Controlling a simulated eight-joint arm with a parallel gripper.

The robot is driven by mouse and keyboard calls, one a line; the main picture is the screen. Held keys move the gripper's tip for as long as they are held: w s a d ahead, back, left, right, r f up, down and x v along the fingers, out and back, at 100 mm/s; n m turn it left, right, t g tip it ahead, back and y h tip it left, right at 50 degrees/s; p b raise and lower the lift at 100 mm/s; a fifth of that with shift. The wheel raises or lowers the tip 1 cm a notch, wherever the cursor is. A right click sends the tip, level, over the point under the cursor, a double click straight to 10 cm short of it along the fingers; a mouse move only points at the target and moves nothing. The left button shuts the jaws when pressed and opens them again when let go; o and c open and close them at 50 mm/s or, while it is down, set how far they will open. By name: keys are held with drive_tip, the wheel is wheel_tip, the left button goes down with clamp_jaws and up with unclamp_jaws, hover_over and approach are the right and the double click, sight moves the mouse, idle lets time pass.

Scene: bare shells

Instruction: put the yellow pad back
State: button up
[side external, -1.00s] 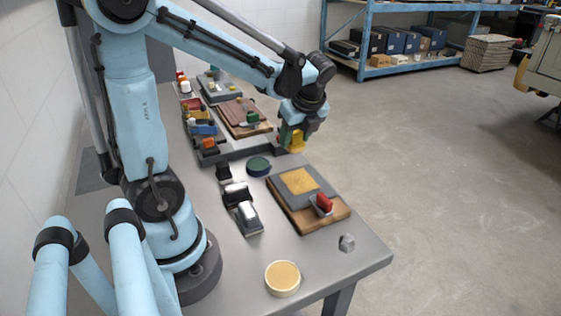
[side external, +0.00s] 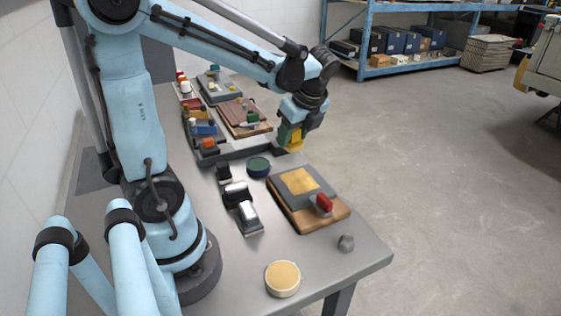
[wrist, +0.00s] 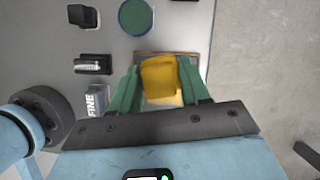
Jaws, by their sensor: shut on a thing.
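My gripper (side external: 291,138) has green fingers and is shut on the yellow pad (side external: 296,142). In the wrist view the pad (wrist: 159,75) sits between the two green fingers (wrist: 160,88), slightly tilted. In the side view the pad is held above the table's far right edge, near a dark strip; whether it touches anything there I cannot tell. A grey plate with a golden-yellow square (side external: 300,181) lies on a wooden board (side external: 286,209) nearer the camera.
A red-topped block (side external: 321,204) rests on the board's near part. A second wooden board (side external: 243,116) and several small pieces lie behind.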

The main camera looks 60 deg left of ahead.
drive_tip(key=s+d+f+n+h, duration=0.1)
drive_tip(key=s+d+n+h, duration=0.5)
drive_tip(key=n, duration=0.9)
drive_tip(key=s+d+f+n+h, duration=0.2)
drive_tip(key=s+d+n+h, duration=0.1)
drive_tip(key=s+d+n, duration=0.9)
drive_tip(key=shift+w+a+f+n+g, duration=0.15)
drive_tip(key=shift+w+a+f+n, duration=0.3)
drive_tip(key=shift+f, duration=0.8)
drive_tip(key=shift+w+a+f+n+g, duration=0.1)
drive_tip(key=shift+w+a+f+n, duration=0.15)
drive_tip(key=shift+w+f, duration=0.75)
drive_tip(key=shift+w+a+f+n+g, duration=0.15)
drive_tip(key=shift+w+a+f+n, duration=0.15)
drive_tip(key=shift+f, duration=1.25)
drive_tip(key=o, duration=1)
drive_tip(key=shift+f, duration=0.1)
